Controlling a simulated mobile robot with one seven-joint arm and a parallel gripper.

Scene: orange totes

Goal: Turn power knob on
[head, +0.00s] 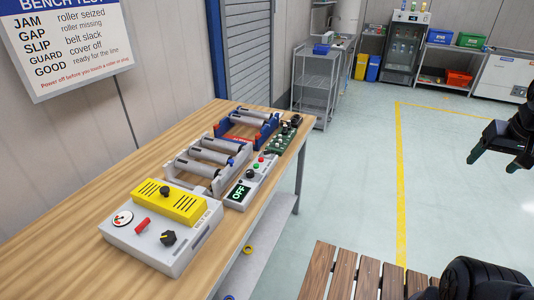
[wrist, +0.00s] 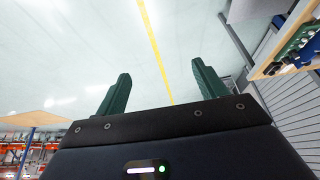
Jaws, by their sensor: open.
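A light grey box (head: 186,263) sits at the near end of the wooden bench. A black knob with a light pointer mark (head: 168,238) is on its top, with a red lever (head: 142,226) and a round dial (head: 122,217) beside it. A yellow vented cover (head: 182,207) with a second black knob (head: 165,191) lies on the box. A small control box (head: 236,204) behind it shows "OFF" on its display (head: 240,192). My gripper (head: 494,160) is open and empty at the far right, well away from the bench; its spread fingers also show in the wrist view (wrist: 160,75).
Roller frames (head: 205,160) and a green circuit board (head: 281,139) stand farther along the bench (head: 105,205). A slatted wooden surface (head: 355,275) is at the bottom. Open floor (head: 355,150) lies between bench and gripper. A bench-test sign (head: 68,45) hangs on the wall.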

